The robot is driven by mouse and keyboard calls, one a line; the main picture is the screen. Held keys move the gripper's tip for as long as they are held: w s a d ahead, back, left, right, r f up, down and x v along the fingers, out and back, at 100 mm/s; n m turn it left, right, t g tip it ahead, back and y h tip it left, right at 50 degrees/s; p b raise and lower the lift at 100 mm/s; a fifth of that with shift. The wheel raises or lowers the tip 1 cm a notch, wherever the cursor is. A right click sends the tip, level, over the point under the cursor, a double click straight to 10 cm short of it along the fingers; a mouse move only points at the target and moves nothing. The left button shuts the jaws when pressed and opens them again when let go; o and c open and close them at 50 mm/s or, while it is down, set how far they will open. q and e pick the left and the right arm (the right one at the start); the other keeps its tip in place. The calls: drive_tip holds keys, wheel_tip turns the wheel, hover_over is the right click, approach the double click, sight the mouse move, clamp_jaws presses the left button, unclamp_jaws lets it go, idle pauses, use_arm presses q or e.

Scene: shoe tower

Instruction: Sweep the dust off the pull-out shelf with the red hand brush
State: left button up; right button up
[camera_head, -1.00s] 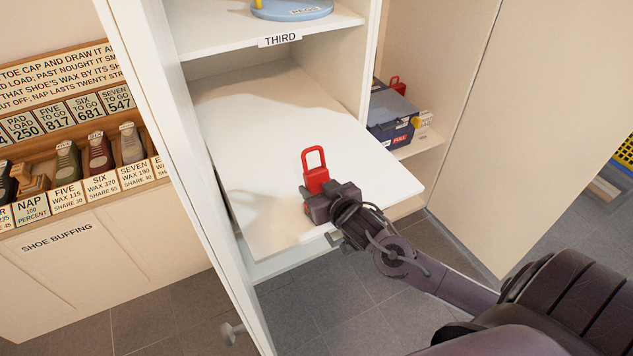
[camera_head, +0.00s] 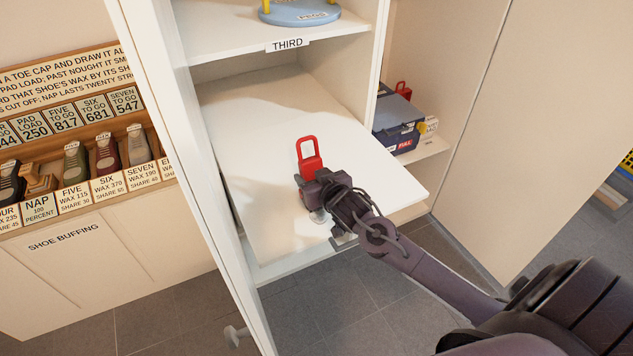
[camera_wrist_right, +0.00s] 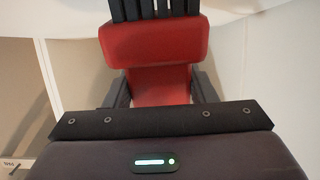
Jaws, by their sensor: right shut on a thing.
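The red hand brush (camera_head: 310,163) has a looped red handle that stands up over the white pull-out shelf (camera_head: 365,165). My right gripper (camera_head: 308,184) is shut on the brush, over the shelf's front part. In the right wrist view the brush's red body (camera_wrist_right: 155,45) sits between the fingers, with black bristles at the top edge. I cannot tell whether the bristles touch the shelf. No dust is clearly visible; faint tan tones on the shelf may be shadow. My left gripper is not in view.
A fixed shelf labelled THIRD (camera_head: 287,45) is above, bearing a blue round base (camera_head: 298,14). The cabinet's side panel (camera_head: 190,150) rises at left. A dark blue box (camera_head: 394,125) stands on a side shelf at right.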

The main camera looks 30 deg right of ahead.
drive_tip(key=shift+w+d, duration=0.15)
drive_tip(key=shift+w, duration=2.2)
drive_tip(key=shift+s+d, duration=0.1)
drive_tip(key=shift+d, duration=0.15)
drive_tip(key=shift+s+a+p, duration=0.1)
drive_tip(key=shift+s+p, duration=0.85)
drive_tip(key=shift+s, duration=0.1)
drive_tip(key=shift+s+f+p, duration=0.1)
drive_tip(key=shift+s+p, duration=0.3)
drive_tip(key=shift+s, duration=0.4)
drive_tip(key=shift+s+a+p, duration=0.1)
drive_tip(key=shift+s+p, duration=0.5)
drive_tip(key=shift+p, duration=0.05)
drive_tip(key=shift+s+p, duration=0.65)
drive_tip(key=shift+s, duration=0.45)
drive_tip(key=shift+s+a+p, duration=0.1)
drive_tip(key=shift+s+p, duration=0.5)
drive_tip(key=shift+s, duration=0.05)
drive_tip(key=shift+s+p, duration=0.6)
drive_tip(key=shift+s, duration=0.55)
drive_tip(key=shift+w, duration=1.95)
drive_tip(key=shift+w+d+b, duration=0.15)
drive_tip(key=shift+w+b, duration=0.55)
drive_tip(key=shift+w, duration=1.05)
drive_tip(key=shift+w+d+b, duration=0.1)
drive_tip(key=shift+w+b, duration=0.55)
drive_tip(key=shift+w, duration=1.1)
